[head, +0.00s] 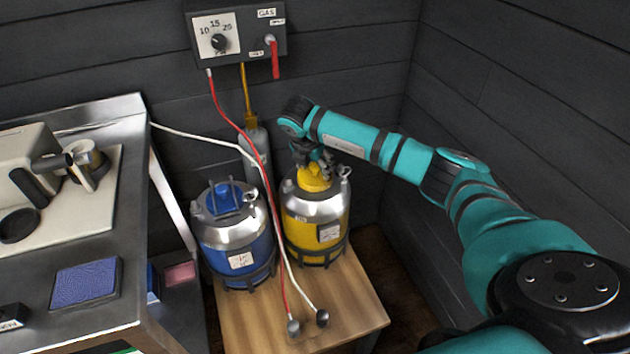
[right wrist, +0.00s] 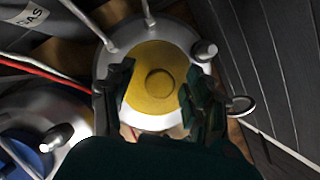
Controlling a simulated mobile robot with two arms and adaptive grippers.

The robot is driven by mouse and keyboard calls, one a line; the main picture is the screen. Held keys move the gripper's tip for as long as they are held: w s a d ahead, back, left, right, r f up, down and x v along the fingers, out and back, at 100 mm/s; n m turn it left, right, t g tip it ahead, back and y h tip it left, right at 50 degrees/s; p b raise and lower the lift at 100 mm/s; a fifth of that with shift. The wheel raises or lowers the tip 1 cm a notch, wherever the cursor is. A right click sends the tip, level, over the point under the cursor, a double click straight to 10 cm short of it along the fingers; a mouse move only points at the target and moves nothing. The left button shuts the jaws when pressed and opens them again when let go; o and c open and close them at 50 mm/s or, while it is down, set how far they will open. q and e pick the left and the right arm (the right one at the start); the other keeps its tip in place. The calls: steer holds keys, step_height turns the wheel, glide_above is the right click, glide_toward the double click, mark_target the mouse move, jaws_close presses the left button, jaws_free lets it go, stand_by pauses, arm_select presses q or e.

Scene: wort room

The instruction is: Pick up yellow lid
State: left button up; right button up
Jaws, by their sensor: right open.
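The yellow lid (head: 314,179) sits on top of the yellow and silver keg (head: 318,222) on the wooden stand. In the right wrist view the lid (right wrist: 158,84) is a round yellow disc with a raised knob in its middle. My right gripper (head: 312,158) is directly above the lid, pointing down. In the right wrist view its two fingers (right wrist: 155,100) are spread apart on either side of the lid, with nothing held. I cannot tell whether the fingers touch the lid. My left gripper is not in view.
A blue keg with a blue lid (head: 223,197) stands close on the left. Red and white hoses (head: 262,165) hang in front of the kegs and end on the wooden stand (head: 345,312). A GAS panel (head: 238,32) is on the wall behind. A metal counter (head: 125,200) stands left.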

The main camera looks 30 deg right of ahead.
jaws_close()
steer(key=shift+r, duration=0.1)
stand_by(0.5)
